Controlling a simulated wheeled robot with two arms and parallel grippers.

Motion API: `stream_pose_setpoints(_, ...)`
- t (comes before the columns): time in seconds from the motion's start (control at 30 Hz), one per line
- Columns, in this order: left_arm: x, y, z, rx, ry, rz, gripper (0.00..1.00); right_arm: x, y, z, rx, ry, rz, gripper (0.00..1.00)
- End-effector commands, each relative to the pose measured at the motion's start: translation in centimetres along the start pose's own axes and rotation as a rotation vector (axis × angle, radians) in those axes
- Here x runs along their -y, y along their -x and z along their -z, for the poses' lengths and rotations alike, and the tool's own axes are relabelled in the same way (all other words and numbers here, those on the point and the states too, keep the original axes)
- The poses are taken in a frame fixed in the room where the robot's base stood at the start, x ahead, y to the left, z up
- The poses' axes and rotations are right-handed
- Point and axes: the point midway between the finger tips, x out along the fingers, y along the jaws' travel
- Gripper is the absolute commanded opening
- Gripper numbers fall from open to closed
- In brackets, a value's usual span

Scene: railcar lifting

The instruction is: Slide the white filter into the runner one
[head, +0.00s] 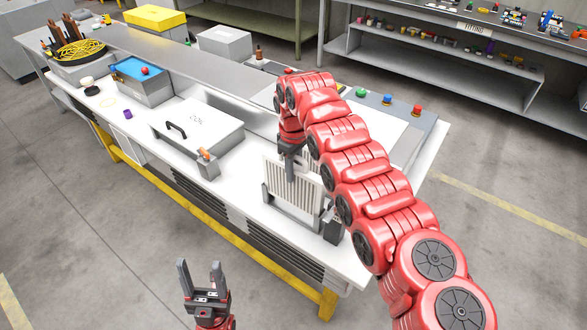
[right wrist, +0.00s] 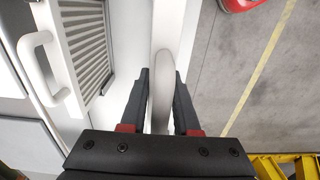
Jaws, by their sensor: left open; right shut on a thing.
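A white slatted filter (head: 307,186) stands upright at the front of the bench, at a low grey holder (head: 292,218). My right gripper (head: 290,172) is at its upper edge. In the right wrist view my right gripper (right wrist: 161,78) is shut on a curved white handle (right wrist: 165,75) on a narrow white edge. A slatted panel (right wrist: 88,45) with another white handle (right wrist: 42,70) shows to the left there. I cannot tell how the filter sits in the runner. My left gripper (head: 201,268) is open and empty, in front of the bench.
A white lidded box (head: 200,128) with a black handle stands left of the filter. A blue-topped box (head: 142,78) and a cable tray (head: 75,60) are farther left. Colored buttons (head: 388,99) sit on a panel behind my right arm. Floor is clear in front.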

Motion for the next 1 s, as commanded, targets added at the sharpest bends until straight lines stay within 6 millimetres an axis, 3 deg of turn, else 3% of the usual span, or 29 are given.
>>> stream_pose_setpoints(1.0, -0.1, 1.2, -0.2, 0.0, 0.0, 0.0, 0.6, 0.0, -2.6, 0.0, -0.001, 0.0, -0.001, 0.0)
